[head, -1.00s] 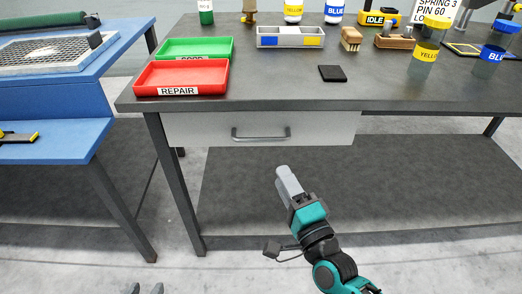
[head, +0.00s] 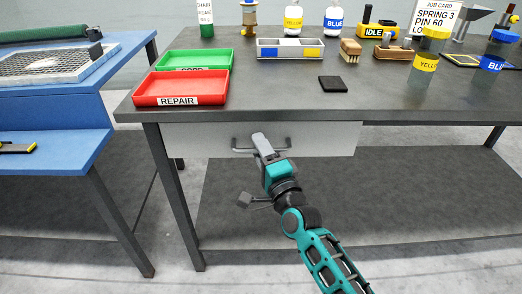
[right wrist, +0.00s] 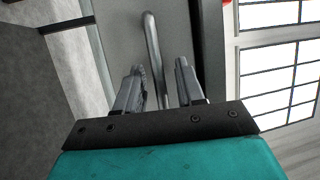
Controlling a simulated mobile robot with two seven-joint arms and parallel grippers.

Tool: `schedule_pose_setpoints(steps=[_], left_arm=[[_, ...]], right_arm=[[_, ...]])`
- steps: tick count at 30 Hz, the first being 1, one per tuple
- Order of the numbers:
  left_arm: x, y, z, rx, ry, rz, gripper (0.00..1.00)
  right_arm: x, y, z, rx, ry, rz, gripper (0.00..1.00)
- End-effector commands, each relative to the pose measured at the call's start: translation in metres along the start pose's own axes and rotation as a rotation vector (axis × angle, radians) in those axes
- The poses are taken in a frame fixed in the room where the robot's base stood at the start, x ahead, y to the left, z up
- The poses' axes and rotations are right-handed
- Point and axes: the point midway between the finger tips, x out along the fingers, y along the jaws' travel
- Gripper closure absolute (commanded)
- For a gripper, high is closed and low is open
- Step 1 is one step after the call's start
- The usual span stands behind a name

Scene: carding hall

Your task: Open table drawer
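The table drawer (head: 330,140) is a light grey front under the dark table top, and it looks closed. Its grey bar handle (head: 240,142) is partly hidden behind my right gripper (head: 263,146) in the head view. In the right wrist view the handle (right wrist: 152,45) runs between the two fingers of my right gripper (right wrist: 160,84). The fingers are apart, with a gap on each side of the bar, and are not closed on it. My left gripper is not in view.
On the table (head: 280,104) stand a red REPAIR tray (head: 180,101), a green tray (head: 224,66), a grey bin (head: 290,56) and a black pad (head: 333,84). A blue bench (head: 55,150) is at the left. The space before the drawer is clear.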

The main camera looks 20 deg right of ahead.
Motion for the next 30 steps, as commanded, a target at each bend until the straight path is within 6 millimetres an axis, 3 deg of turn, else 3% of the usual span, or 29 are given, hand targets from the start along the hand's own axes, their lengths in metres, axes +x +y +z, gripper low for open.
schedule_pose_setpoints(steps=[5, 16, 30], left_arm=[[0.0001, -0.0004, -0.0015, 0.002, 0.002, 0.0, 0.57], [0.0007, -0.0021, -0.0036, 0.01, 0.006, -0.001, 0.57], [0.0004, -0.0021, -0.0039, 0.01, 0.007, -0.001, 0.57]], right_arm=[[-0.0002, 0.0, 0.0, 0.0, 0.0, 0.0, 0.64], [-0.0005, 0.0001, 0.0, 0.0, 0.0, 0.0, 0.99], [-0.0008, 0.0001, 0.0, -0.001, 0.0, 0.001, 1.0]])
